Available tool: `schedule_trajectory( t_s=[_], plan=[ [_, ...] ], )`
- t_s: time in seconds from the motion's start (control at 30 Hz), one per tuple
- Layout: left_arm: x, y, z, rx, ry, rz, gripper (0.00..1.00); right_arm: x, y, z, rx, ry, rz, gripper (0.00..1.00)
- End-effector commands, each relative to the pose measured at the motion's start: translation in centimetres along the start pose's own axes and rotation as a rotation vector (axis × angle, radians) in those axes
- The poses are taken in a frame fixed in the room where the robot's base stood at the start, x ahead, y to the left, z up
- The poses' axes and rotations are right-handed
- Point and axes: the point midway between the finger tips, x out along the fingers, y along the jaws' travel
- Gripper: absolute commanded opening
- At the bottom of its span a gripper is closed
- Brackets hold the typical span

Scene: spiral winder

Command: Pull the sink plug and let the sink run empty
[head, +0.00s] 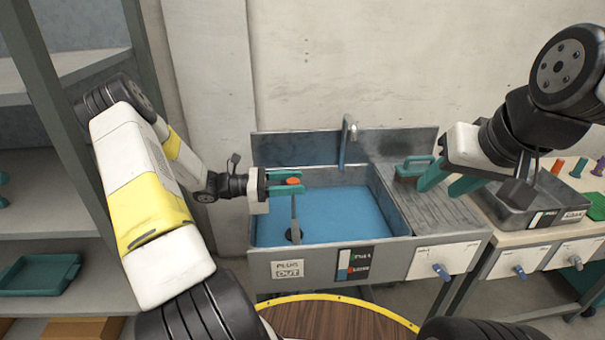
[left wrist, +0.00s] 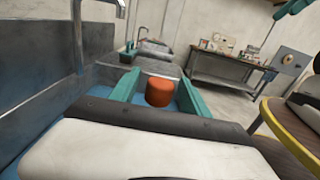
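The grey sink (head: 270,151) holds blue water (head: 340,212). The plug's orange knob (head: 293,181) tops a grey stem (head: 295,215) that runs down to a dark round spot in the water; whether the plug is seated there is hard to see. My left gripper (head: 290,182) is at the knob, its teal fingers on either side. In the left wrist view, the orange knob (left wrist: 158,92) stands between the fingers with small gaps visible. My right gripper (head: 448,184) is open and empty above the ribbed drainboard.
A faucet (head: 346,140) stands at the sink's back. A grey tray (head: 535,208) is on the right bench. A "PLUG OUT" label (head: 289,270) and a level panel (head: 356,262) are on the sink front.

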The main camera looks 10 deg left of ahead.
Motion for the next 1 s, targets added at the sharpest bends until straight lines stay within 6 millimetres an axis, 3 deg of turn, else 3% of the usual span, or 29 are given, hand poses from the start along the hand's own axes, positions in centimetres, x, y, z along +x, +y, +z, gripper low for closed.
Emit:
schedule_trajectory(
  t_s=[0.17, 0.6, 1.0],
  plan=[
    [-0.5, 0.0, -0.1, 0.0, 0.002, 0.001, 0.55, 0.0, 0.0, 0.0, 0.0, 0.0, 0.0, 0.4],
    [-7.1, 0.1, 0.0, 0.001, 0.0, 0.002, 0.55, 0.0, 0.0, 0.0, 0.0, 0.0, 0.0, 0.4],
    [-7.9, 0.0, 0.0, 0.0, 0.0, 0.0, 0.55, 0.0, 0.0, 0.0, 0.0, 0.0, 0.0, 0.4]
  ],
)
